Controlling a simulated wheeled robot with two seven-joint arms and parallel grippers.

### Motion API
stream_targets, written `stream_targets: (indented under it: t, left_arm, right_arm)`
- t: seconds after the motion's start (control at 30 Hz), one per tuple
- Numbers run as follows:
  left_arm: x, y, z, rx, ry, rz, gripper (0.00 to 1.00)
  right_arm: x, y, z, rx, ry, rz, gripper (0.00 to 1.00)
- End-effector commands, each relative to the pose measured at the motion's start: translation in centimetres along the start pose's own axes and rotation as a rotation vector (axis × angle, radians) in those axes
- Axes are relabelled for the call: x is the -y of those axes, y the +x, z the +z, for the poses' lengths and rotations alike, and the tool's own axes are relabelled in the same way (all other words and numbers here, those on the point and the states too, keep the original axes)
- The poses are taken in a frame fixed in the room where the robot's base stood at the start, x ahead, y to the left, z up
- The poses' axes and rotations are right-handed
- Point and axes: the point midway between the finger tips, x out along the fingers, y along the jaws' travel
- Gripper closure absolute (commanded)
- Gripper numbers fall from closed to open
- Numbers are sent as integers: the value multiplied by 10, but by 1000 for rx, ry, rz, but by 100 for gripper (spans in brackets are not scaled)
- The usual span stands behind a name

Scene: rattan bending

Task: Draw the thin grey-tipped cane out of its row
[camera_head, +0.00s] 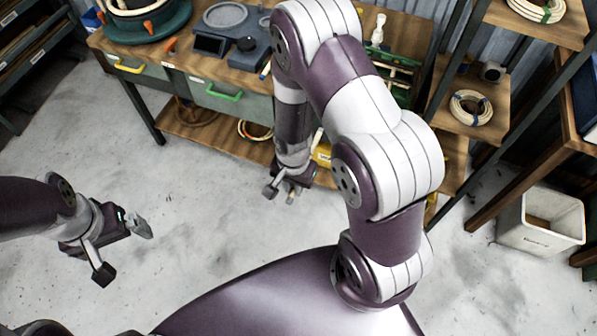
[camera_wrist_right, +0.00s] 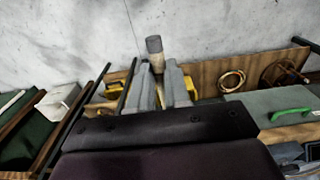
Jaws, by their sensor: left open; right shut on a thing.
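The cane with a grey end (camera_wrist_right: 154,45) and a pale shaft shows in the right wrist view, between the two grey fingers of my right gripper (camera_wrist_right: 160,85). My right gripper (camera_head: 284,189) is shut on it, in front of the bench and above the floor in the head view. Only a short end of the cane (camera_head: 291,198) shows there; the rest is hidden by my gripper and arm. My left gripper (camera_head: 121,250) is open and empty over the bare floor at the left. A green rack (camera_head: 404,72) on the bench is partly hidden behind my right arm.
The wooden workbench (camera_head: 140,52) has drawers with yellow and green handles and a low shelf holding coils. Shelves with cane coils (camera_head: 470,107) stand at the right. A white bin (camera_head: 540,222) stands on the floor. The floor before the bench is clear.

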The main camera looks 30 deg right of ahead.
Motion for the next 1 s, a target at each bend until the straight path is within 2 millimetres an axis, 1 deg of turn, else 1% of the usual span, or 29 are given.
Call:
stream_targets:
  t: [0.43, 0.67, 0.9, 1.0]
  left_arm:
    - [0, -10, -1, 0, 0, 0, 0]
    - [0, -4, 0, 0, 0, 0, 0]
    - [0, 8, 1, 0, 0, 0, 0]
    - [0, 9, 1, 0, 0, 0, 0]
  right_arm:
    - [-1, -1, 50, 1, -2, 1, 100]
    - [0, 1, 74, -1, -2, 0, 100]
    - [0, 2, 100, -1, -4, -2, 100]
    - [0, 1, 112, 0, -3, -1, 100]
